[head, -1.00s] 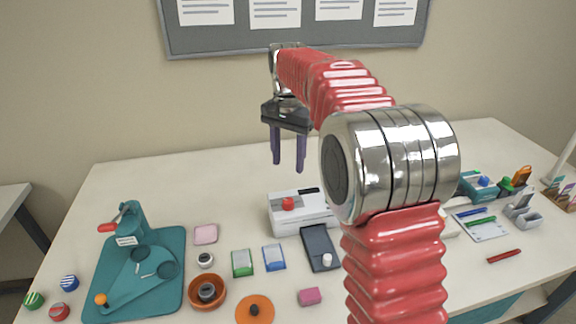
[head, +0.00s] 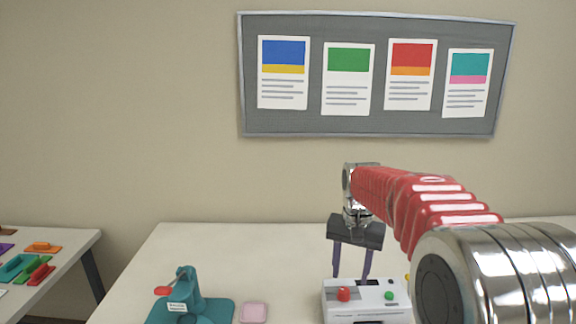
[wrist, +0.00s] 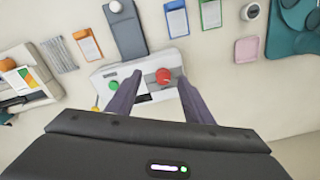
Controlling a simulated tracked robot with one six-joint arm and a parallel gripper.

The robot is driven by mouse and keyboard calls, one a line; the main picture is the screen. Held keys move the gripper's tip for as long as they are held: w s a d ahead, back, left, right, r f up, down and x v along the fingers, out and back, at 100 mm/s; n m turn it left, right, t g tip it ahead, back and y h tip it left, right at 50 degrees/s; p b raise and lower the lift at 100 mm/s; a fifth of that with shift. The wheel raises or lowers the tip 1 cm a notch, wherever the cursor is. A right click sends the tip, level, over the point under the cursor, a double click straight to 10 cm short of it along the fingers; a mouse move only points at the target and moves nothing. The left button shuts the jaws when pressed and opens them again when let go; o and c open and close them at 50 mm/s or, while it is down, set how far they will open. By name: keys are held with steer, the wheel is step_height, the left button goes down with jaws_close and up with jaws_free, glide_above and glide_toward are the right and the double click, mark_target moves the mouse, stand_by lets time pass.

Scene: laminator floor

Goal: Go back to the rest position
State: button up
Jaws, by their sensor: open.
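My gripper (head: 352,264) hangs pointing down over the back part of the white table (head: 200,250), at the end of my red ribbed arm. Its two purple fingers are spread apart with nothing between them. In the head view it appears just above and behind a white laminator-like box (head: 368,300) with a red knob and a green button. The wrist view shows the same box (wrist: 138,80) beyond the fingers (wrist: 160,98), with the red knob between the fingertips in the picture. I cannot tell the exact gap, but no contact is visible.
A teal press (head: 188,295) and a pink pad (head: 254,312) stand left of the box. A side table (head: 60,265) with coloured pieces is at far left. A grey notice board (head: 378,75) hangs on the wall.

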steer(key=s+r+n+t, duration=0.2)
steer(key=s+n+t, duration=0.2)
steer(key=s, duration=2.5)
steer(key=shift+r+n+t, duration=0.3)
steer(key=shift+r+t, duration=0.1)
steer(key=shift+t, duration=0.1)
steer(key=shift+c, duration=0.5)
